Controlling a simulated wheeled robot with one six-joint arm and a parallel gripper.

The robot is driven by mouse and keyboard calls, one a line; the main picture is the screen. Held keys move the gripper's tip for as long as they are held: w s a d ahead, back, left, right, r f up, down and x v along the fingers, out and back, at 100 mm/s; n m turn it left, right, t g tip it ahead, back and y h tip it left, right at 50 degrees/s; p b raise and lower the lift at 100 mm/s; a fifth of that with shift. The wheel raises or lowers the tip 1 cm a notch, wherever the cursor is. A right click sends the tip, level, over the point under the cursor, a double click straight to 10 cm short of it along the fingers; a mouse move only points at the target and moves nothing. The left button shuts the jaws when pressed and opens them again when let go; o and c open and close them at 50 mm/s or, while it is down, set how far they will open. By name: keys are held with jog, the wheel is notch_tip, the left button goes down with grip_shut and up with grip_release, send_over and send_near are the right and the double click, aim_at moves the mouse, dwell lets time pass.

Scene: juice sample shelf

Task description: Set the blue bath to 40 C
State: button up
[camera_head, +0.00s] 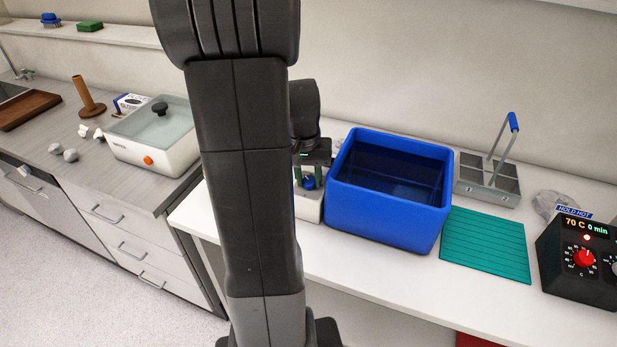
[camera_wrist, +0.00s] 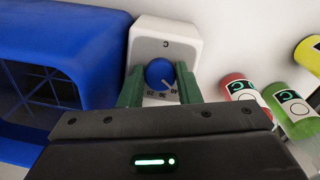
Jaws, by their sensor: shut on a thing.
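The blue bath (camera_head: 385,205) is an open blue tub with dark liquid inside, on the white bench. In the wrist view its wall (camera_wrist: 105,55) is at the left. Beside it stands a white control box (camera_wrist: 165,38), which also shows in the head view (camera_head: 307,208). On the box is a round blue knob (camera_wrist: 159,72) with number marks around its lower side. A pale pointer mark seems to be at the knob's lower right, near the 40, but I cannot read it surely. My gripper (camera_wrist: 160,88) has its green fingers on either side of the knob and is shut on it.
A teal mat (camera_head: 486,245) lies right of the bath, with a grey metal carrier (camera_head: 488,180) behind. A black heater unit (camera_head: 585,255) with a red knob reads 70 C. Red (camera_wrist: 238,90), green (camera_wrist: 290,106) and yellow (camera_wrist: 310,52) labelled containers are close right of the box.

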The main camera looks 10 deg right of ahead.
aim_at(307, 183)
jog(key=shift+m, duration=1)
jog(key=o, duration=1)
jog(key=shift+c, duration=0.2)
jog(key=shift+r, duration=0.15)
notch_tip(307, 183, up, 14)
jog(key=shift+s+a+f+b, duration=0.2)
jog(key=shift+a+b, duration=0.05)
jog(key=shift+b, duration=0.1)
jog(key=shift+f, duration=0.1)
